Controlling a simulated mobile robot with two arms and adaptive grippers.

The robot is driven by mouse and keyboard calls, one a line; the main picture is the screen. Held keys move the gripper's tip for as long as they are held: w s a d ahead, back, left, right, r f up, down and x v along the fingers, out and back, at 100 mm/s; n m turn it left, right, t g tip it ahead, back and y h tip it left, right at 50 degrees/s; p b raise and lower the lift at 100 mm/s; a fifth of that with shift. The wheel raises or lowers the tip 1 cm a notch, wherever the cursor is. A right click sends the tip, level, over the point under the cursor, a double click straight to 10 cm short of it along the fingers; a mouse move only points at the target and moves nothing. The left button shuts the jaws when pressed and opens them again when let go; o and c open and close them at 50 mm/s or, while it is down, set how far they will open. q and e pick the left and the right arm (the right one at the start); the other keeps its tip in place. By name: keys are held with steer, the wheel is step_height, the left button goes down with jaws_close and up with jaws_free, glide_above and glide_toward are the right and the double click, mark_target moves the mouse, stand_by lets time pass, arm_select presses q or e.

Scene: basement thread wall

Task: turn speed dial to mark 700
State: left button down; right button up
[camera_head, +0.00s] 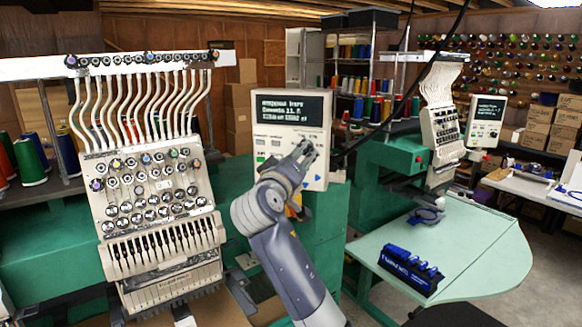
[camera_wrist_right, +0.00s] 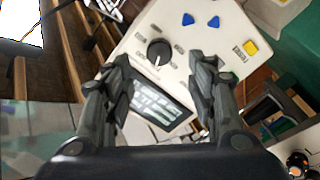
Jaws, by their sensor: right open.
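The control panel (camera_head: 264,140), a white box with a dark text screen (camera_head: 291,108), stands in the middle of the head view. My right gripper (camera_head: 303,150) is in front of the panel's lower right part and hides some of it. In the right wrist view the panel appears turned round. The speed dial (camera_wrist_right: 158,52) is a round black knob with a pale pointer line and small marks around it, too small to read. My right gripper (camera_wrist_right: 165,75) is open, its fingers apart on either side of the dial's line; contact is not visible. My left gripper is not in view.
Blue arrow buttons (camera_wrist_right: 188,19) and a yellow button (camera_wrist_right: 250,47) sit near the dial. The multi-needle embroidery head (camera_head: 155,190) stands left of the panel. A pale green table (camera_head: 460,250) with a blue rack (camera_head: 410,270) is to the right.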

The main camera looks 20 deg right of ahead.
steer(key=v, duration=0.4)
steer(key=shift+s+a, duration=0.2)
steer(key=shift+s, duration=0.15)
